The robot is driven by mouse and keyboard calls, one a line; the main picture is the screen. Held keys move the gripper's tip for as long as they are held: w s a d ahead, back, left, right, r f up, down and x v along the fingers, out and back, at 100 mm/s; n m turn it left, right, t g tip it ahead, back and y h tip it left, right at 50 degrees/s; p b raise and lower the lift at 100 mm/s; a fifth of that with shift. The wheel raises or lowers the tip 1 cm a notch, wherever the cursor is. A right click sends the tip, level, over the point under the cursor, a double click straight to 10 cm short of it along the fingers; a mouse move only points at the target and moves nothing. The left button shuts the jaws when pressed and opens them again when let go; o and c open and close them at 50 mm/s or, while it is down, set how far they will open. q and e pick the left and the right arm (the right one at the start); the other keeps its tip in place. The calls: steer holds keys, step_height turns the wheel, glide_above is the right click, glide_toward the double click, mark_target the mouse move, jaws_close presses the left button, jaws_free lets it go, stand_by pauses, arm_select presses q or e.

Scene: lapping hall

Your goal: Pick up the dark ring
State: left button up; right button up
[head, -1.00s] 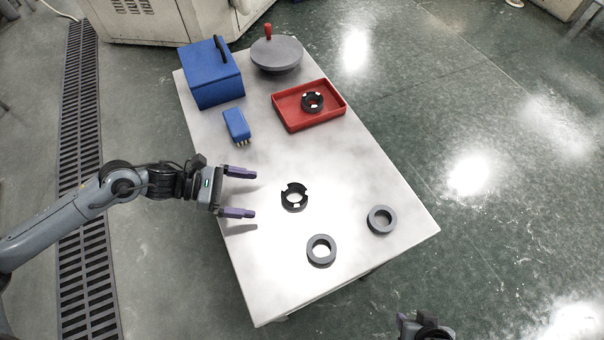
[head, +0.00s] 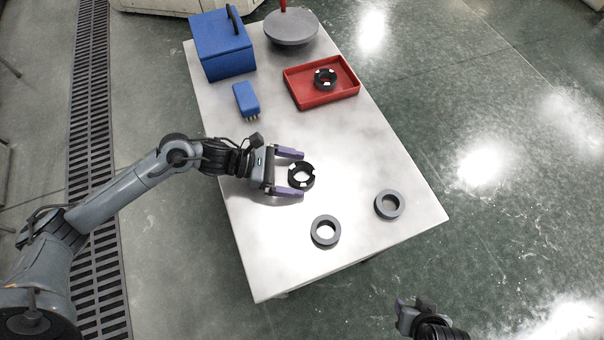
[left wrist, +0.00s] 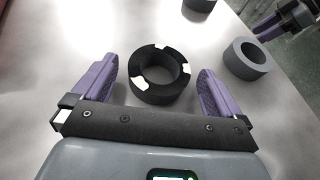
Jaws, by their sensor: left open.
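The dark ring (head: 311,179) is black with notches and pale patches on its rim, and lies flat on the white table. It also shows in the left wrist view (left wrist: 160,96). My left gripper (head: 303,174) is open, its purple fingers on either side of the ring. In the left wrist view the gripper (left wrist: 158,67) shows gaps between the ring and both fingers. My right gripper (head: 414,303) is at the bottom edge, off the table; its jaws are unclear. A similar black ring (head: 326,88) lies in the red tray (head: 304,101).
Two plain grey rings (head: 326,243) (head: 389,216) lie near the table's front end. A blue box (head: 226,62), a small blue block with prongs (head: 246,98) and a grey disc with a red handle (head: 291,29) are at the back.

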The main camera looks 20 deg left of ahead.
arm_select(q)
steer(key=shift+w+d+f, duration=0.15)
steer(key=shift+w+d, duration=0.05)
steer(key=shift+d, duration=0.2)
steer(key=c, duration=1.1)
steer(key=shift+c, duration=0.4)
